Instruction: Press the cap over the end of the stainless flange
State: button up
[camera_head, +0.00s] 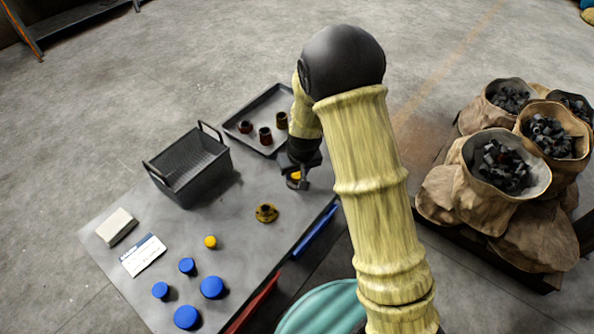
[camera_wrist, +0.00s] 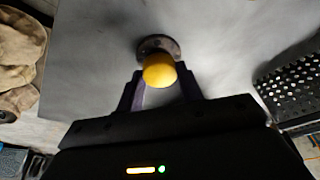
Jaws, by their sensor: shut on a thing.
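A yellow cap (camera_head: 296,175) is held between the fingers of my gripper (camera_head: 299,172). The wrist view shows the same cap (camera_wrist: 159,71) between the tips of my gripper (camera_wrist: 160,82), which is shut on it. A round grey flange (camera_wrist: 157,44) stands on the table right behind the cap in that view, and the cap hides part of it. In the head view the flange (camera_head: 293,184) is mostly hidden under my gripper. The cap lines up with the flange; I cannot tell whether it touches or covers its end.
A brass-coloured flange (camera_head: 266,213) and another yellow cap (camera_head: 210,242) stand on the table (camera_head: 240,272). Several blue caps (camera_head: 212,288) are near the front. A wire basket (camera_head: 187,166) and a tray (camera_head: 240,122) with rusty fittings stand behind. Sacks (camera_head: 506,165) are at the right.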

jog(key=shift+f, duration=0.25)
dwell(0.4)
jog(key=o, duration=1.5)
jog(key=shift+r+p, duration=2.1)
jog(key=shift+r, duration=0.45)
